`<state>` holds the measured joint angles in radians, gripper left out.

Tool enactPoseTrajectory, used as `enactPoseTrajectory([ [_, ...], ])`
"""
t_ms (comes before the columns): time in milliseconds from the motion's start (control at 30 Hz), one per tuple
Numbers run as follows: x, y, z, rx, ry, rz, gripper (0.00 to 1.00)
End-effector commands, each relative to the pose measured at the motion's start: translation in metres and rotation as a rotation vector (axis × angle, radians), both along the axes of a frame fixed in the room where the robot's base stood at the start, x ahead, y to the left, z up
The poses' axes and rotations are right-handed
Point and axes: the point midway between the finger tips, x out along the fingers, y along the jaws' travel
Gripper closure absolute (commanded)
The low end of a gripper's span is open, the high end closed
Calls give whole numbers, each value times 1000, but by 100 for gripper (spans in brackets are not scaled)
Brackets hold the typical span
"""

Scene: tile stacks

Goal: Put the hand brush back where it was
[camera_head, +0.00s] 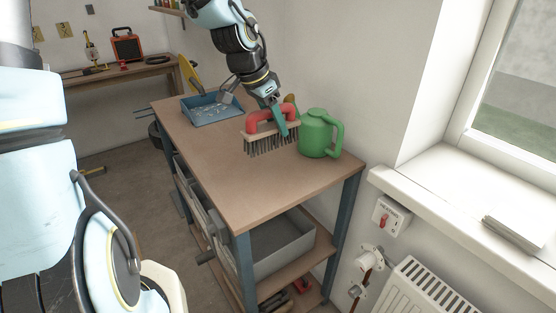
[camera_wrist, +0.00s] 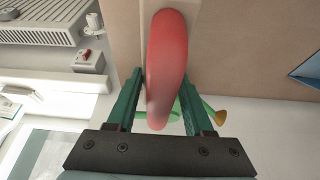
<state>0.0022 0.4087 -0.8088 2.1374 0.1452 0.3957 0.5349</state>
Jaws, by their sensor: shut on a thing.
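The hand brush (camera_head: 258,143) has a red handle, a wooden back and dark bristles pointing down. My gripper (camera_head: 284,117) is shut on its red handle, above the right part of the workbench (camera_head: 222,188). In the wrist view the red handle (camera_wrist: 167,62) lies between the two green fingers of my gripper (camera_wrist: 165,108). I cannot tell whether the bristles touch the bench top. A green watering can (camera_head: 315,134) stands just right of the brush.
A blue tray (camera_head: 213,117) lies at the bench's far left. The front half of the bench top is clear. A white wall and a window sill (camera_head: 430,205) stand on the right. A grey bin (camera_head: 283,250) sits on the shelf below.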

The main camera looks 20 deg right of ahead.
Motion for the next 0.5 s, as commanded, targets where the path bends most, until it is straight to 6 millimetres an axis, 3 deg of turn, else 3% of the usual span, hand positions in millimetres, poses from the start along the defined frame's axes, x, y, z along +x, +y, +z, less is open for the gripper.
enactPoseTrajectory([
  [200,-2,0,-41,2,5,-2,100],
  [500,-2,0,-75,2,6,-1,100],
])
